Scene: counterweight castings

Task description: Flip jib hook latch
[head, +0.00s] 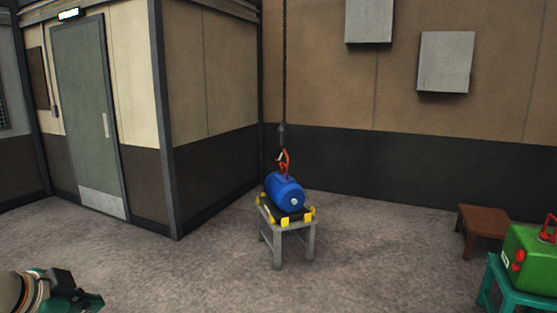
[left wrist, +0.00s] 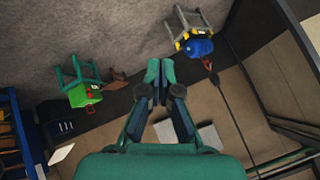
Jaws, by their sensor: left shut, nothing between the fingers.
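A red-orange hook (head: 285,158) hangs on a dark chain (head: 284,70) above a blue cylindrical casting (head: 284,192). A small pale part, perhaps the latch, shows at the hook, too small to tell its position. The casting lies on a grey stand (head: 288,238) with yellow corner blocks. In the left wrist view the casting (left wrist: 199,48) and hook (left wrist: 207,65) are at the upper right. My left gripper (head: 98,302) is at the lower left of the head view, far from the hook. Its fingers (left wrist: 160,66) are shut and empty. My right gripper is not in view.
A green casting (head: 530,256) with a red handle sits on a teal stand (head: 512,293) at the right. A brown low table (head: 484,226) stands behind it. A door (head: 88,115) is at the left. The floor before the grey stand is clear.

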